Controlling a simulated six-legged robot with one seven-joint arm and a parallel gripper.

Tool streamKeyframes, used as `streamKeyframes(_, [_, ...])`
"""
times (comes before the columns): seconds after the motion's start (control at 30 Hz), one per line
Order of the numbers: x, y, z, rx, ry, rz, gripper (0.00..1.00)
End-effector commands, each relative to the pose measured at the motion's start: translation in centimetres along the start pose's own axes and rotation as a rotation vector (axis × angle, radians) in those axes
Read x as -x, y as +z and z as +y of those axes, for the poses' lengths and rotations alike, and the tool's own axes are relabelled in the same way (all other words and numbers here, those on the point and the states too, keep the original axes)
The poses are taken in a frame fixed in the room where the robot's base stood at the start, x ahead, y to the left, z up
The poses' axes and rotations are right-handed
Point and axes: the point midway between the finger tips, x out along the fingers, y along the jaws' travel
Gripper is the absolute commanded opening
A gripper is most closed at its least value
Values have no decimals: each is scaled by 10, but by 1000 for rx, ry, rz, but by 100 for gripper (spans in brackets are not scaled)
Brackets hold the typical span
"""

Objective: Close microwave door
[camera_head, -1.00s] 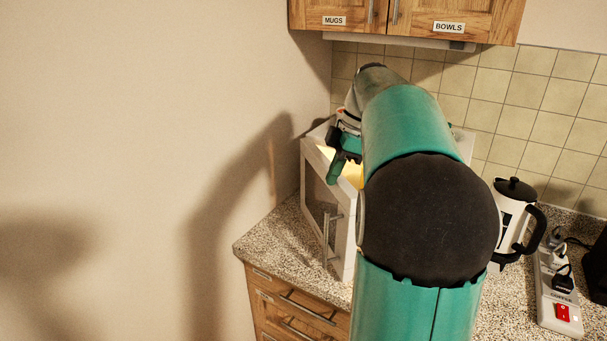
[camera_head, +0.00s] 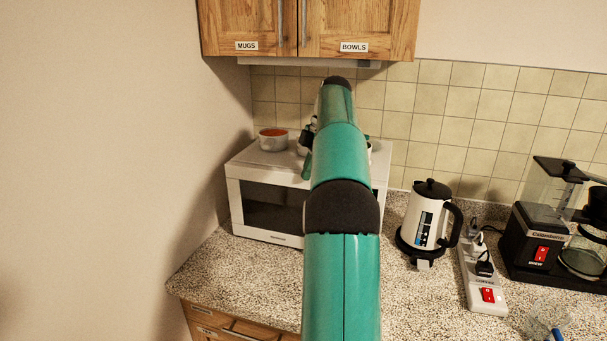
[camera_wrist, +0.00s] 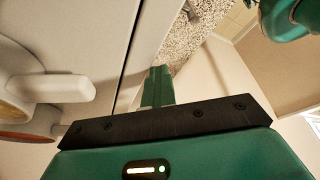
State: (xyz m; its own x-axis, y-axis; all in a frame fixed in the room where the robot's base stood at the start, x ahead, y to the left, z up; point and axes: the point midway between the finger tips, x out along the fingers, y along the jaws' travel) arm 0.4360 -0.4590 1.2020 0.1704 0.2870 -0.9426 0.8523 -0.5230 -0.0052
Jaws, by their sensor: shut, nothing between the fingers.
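The white microwave (camera_head: 235,172) stands on the counter in the corner. Its door (camera_head: 270,206), with a dark window, looks flush with the front in the head view; my arm hides its right part, so I cannot tell whether it is latched. In the wrist view the microwave's pale top (camera_wrist: 75,25) fills the left side, with a dark seam near its front edge. My gripper (camera_wrist: 157,85) is shut and empty, its green fingers close to that front edge. In the head view my gripper (camera_head: 307,166) shows beside my arm, at the top front of the microwave.
A white bowl with orange contents (camera_head: 273,141) sits on the microwave. A white kettle (camera_head: 430,215), a power strip (camera_head: 482,275) and a coffee maker (camera_head: 545,225) stand to the right. Wooden cabinets (camera_head: 310,25) hang above. The counter (camera_head: 240,280) in front is clear.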

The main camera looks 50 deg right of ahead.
Motion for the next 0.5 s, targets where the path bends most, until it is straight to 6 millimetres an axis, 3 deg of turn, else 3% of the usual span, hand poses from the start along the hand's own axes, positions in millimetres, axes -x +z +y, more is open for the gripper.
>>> streamKeyframes(0.5, [5, 10, 5, -8, 19, -13, 0])
